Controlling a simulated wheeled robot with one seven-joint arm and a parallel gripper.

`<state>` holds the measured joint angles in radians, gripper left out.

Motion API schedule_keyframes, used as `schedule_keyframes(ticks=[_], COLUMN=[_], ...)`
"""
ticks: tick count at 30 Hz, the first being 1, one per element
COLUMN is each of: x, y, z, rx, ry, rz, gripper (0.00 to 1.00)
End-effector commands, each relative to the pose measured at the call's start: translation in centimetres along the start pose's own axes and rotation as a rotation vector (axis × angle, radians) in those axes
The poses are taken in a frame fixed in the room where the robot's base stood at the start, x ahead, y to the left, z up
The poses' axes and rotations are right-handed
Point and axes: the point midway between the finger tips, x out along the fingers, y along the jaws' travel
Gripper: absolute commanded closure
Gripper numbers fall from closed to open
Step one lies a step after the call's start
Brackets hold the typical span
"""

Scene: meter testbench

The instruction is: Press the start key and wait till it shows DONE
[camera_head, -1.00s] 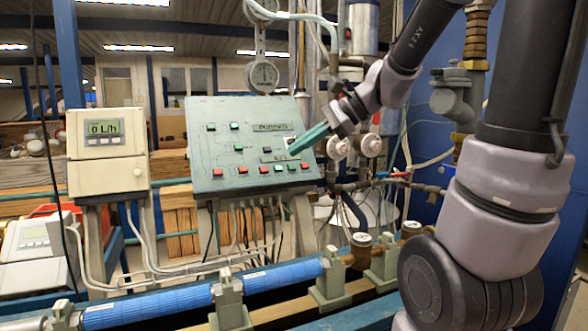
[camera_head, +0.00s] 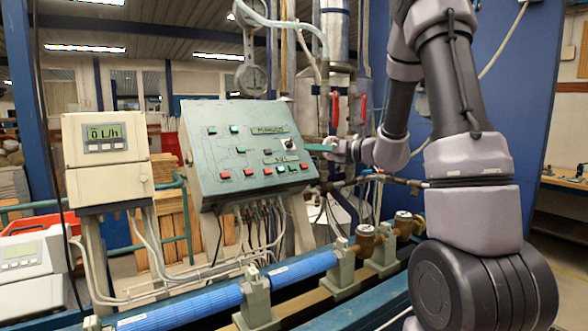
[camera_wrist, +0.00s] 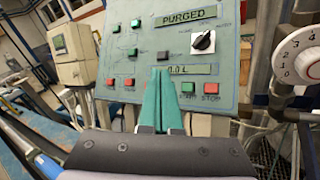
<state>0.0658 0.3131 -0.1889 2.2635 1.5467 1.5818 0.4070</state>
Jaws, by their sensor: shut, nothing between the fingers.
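The sloped grey-green control panel (camera_head: 225,155) carries several red and green keys. Its upper display (camera_wrist: 190,17) reads PURGED and its lower display (camera_wrist: 195,69) reads 0.0 L in the wrist view. The green start key (camera_wrist: 187,88) sits at the lower right, left of the red stop key (camera_wrist: 211,88); the start key also shows in the head view (camera_head: 292,168). A black rotary knob (camera_wrist: 203,41) is above them. My gripper (camera_wrist: 160,71) is shut and empty, its teal fingers pointing at the panel. In the head view my gripper (camera_head: 309,148) is at the panel's right side; contact cannot be told.
A beige meter box (camera_head: 107,158) reading 0 L/h stands left of the panel. Blue pipes (camera_head: 180,312) run along the bench below. A white numbered dial (camera_wrist: 297,56) and pipework lie right of the panel. Cables hang under the panel.

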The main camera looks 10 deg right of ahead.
Motion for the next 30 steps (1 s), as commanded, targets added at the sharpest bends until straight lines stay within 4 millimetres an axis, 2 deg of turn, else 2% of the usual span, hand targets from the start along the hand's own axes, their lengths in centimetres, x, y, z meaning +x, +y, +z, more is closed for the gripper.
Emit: schedule_keyframes(ticks=[8, 21, 30], x=[0.7, 4.8, 6.1], y=[-0.4, -3.4, -4.3], z=[-0.5, -3.5, -4.4], rx=[-0.001, -0.001, -0.002], ry=[0.002, 0.003, 0.002], rz=[0.001, 0.002, 0.002], gripper=[1.00, 1.00, 1.00])
